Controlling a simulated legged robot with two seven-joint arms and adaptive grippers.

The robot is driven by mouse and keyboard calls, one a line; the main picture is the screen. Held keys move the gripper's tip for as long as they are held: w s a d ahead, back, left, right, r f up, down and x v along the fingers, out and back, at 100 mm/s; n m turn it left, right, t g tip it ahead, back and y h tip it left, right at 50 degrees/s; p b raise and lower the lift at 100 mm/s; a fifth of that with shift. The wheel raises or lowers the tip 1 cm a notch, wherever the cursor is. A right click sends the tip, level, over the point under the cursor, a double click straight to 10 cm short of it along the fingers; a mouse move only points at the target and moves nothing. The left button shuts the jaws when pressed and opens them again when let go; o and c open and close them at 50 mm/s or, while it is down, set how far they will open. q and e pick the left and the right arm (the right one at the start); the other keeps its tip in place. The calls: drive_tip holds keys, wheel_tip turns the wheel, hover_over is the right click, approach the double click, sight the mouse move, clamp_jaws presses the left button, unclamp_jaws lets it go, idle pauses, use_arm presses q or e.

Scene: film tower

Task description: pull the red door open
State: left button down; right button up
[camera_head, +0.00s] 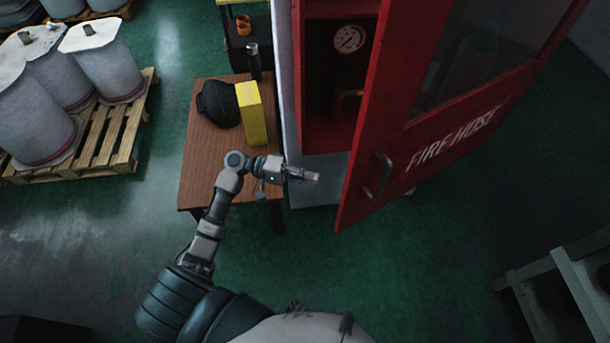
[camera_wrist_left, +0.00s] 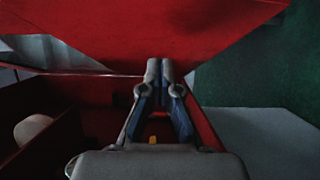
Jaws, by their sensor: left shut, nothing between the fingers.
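The red door (camera_head: 430,120), lettered "FIRE HOSE", stands ajar at the right of the red cabinet (camera_head: 322,75) in the head view. Its grey handle (camera_head: 380,173) is on the outer face near the free edge. My left gripper (camera_head: 318,177) is shut and empty, in front of the cabinet opening and left of the door's free edge, apart from the handle. In the left wrist view the shut fingers (camera_wrist_left: 159,68) point toward a red panel that fills the top; I cannot tell if they touch it. My right gripper is not in view.
Pallets (camera_head: 115,135) with wrapped rolls are at the far left. A pale rack (camera_head: 565,275) is at the lower right. Green floor before the door is clear.

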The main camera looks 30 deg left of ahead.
use_arm(q)
drive_tip(key=s+p+x, duration=0.2)
drive_tip(key=x, duration=0.6)
drive_tip(key=shift+s+d, duration=0.35)
drive_tip(key=shift+d, duration=0.2)
drive_tip(key=shift+d, duration=0.1)
